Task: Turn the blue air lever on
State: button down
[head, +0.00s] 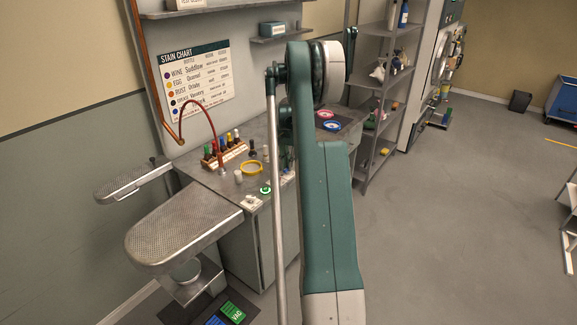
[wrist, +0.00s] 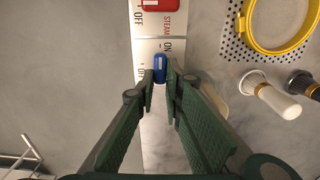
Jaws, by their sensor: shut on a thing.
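The blue air lever (wrist: 160,66) stands on a pale label plate (wrist: 150,52) in the wrist view. An ON label is printed above and right of it, and a partly hidden label starting with O is at its left. My gripper (wrist: 160,86) has its green fingertips close on either side of the lever's near part, shut on it. I cannot tell the lever's exact setting from this angle. In the head view my arm hides the gripper and the lever.
A red lever (wrist: 158,5) marked STEAM and OFF sits just beyond. A yellow hoop (wrist: 277,45) and two capped bottles, one white-topped (wrist: 283,104), stand at the right. In the head view a rack of coloured bottles (head: 226,152) and perforated boards (head: 186,232) are at the left.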

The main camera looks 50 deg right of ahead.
jog(key=c, duration=2.4)
grip_release()
jog(key=shift+r, duration=0.1)
jog(key=shift+r, duration=5.95)
